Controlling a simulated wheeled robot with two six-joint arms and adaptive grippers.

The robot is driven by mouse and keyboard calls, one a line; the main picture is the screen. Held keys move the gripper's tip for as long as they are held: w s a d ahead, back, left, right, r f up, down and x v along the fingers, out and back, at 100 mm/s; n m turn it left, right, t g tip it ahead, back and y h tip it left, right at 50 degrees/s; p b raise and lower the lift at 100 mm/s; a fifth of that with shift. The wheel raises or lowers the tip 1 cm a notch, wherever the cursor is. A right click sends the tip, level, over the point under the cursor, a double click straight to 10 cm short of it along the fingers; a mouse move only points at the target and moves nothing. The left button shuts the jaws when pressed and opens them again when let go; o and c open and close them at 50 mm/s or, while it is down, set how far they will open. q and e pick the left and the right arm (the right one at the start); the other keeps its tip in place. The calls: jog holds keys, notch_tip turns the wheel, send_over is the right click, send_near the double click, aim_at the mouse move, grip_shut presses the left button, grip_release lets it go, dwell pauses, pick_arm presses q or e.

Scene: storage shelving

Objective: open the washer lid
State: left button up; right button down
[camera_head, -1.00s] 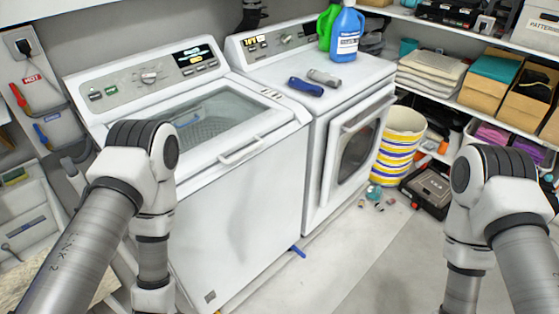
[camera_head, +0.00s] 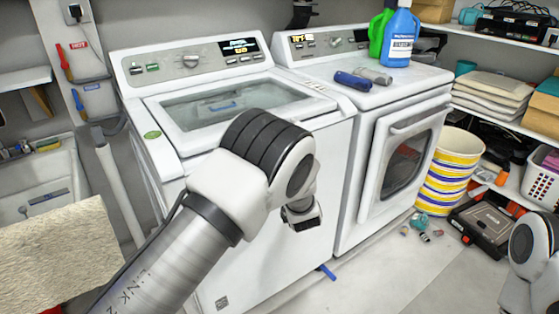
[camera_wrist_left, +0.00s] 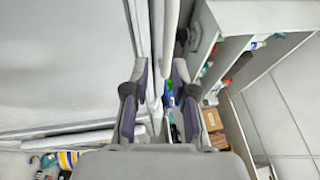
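The white washer (camera_head: 190,150) stands at centre left in the head view. Its lid (camera_head: 220,100), a white frame with a glass window, lies closed on top. The lid's front handle is hidden behind my left arm. That arm reaches across the washer's front right, with its wrist low before the front panel. The fingers are hard to make out there. In the left wrist view my left gripper (camera_wrist_left: 156,85) is open, its two fingers spread with nothing gripped between them. My right arm shows only at the right edge of the head view; its gripper is out of view.
A white dryer (camera_head: 390,150) stands right of the washer. Blue bottle (camera_head: 400,38), green bottle (camera_head: 377,35) and dark blue object (camera_head: 352,81) are on it. A striped basket (camera_head: 450,175) and black case (camera_head: 490,220) stand on the floor to the right. Floor before the dryer is mostly clear.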

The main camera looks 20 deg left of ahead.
pick_arm(q)
jog(key=x, duration=0.5)
jog(key=r+x, duration=0.1)
jog(key=x, duration=0.1)
jog(key=shift+w+a+p, duration=0.1)
jog(key=shift+w+p, duration=0.2)
jog(key=shift+w, duration=0.05)
jog(key=shift+c, duration=0.4)
grip_shut()
